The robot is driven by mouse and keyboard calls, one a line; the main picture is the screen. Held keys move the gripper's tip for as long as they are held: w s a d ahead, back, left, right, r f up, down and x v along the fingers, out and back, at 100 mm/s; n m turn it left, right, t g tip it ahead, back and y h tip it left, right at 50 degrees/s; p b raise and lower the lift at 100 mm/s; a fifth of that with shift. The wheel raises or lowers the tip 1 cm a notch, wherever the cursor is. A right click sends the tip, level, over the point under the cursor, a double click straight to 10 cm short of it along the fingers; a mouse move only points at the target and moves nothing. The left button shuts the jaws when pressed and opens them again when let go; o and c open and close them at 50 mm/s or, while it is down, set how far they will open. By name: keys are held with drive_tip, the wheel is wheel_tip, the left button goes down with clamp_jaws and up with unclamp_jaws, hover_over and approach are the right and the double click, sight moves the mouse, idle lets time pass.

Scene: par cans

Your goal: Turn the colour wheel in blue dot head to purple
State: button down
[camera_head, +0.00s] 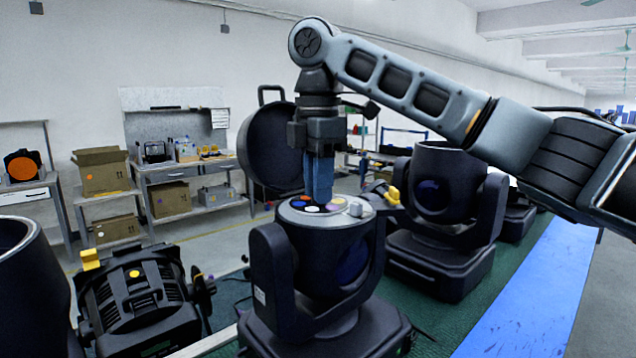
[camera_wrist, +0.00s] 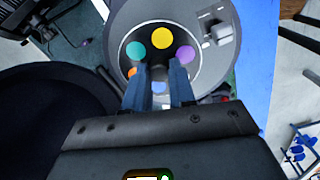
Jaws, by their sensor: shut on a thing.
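A dark moving head (camera_head: 275,300) stands upright with its top open, and my gripper (camera_head: 319,200) points straight down into it. The colour wheel (camera_head: 322,211) inside shows coloured discs. In the wrist view the wheel has a yellow disc (camera_wrist: 162,38) at the top, a teal disc (camera_wrist: 135,50) at left, a purple disc (camera_wrist: 185,52) at right and part of an orange disc (camera_wrist: 131,72). My gripper (camera_wrist: 159,80) is shut on the colour wheel, with a light blue patch (camera_wrist: 158,88) between its fingers. The exact contact is hidden. I cannot make out a blue dot on the housing.
A round black cover (camera_head: 262,150) stands open behind the head. Another moving head (camera_head: 435,225) is close at right, and a par can (camera_head: 140,300) with a yellow clip lies at left. A small silver block (camera_wrist: 215,28) sits beside the wheel. Workbenches (camera_head: 185,172) line the wall.

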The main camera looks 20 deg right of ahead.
idle(0.4)
drive_tip(key=c, duration=0.9)
unclamp_jaws()
drive_tip(key=shift+c, duration=0.2)
drive_tip(key=shift+r, duration=3.9)
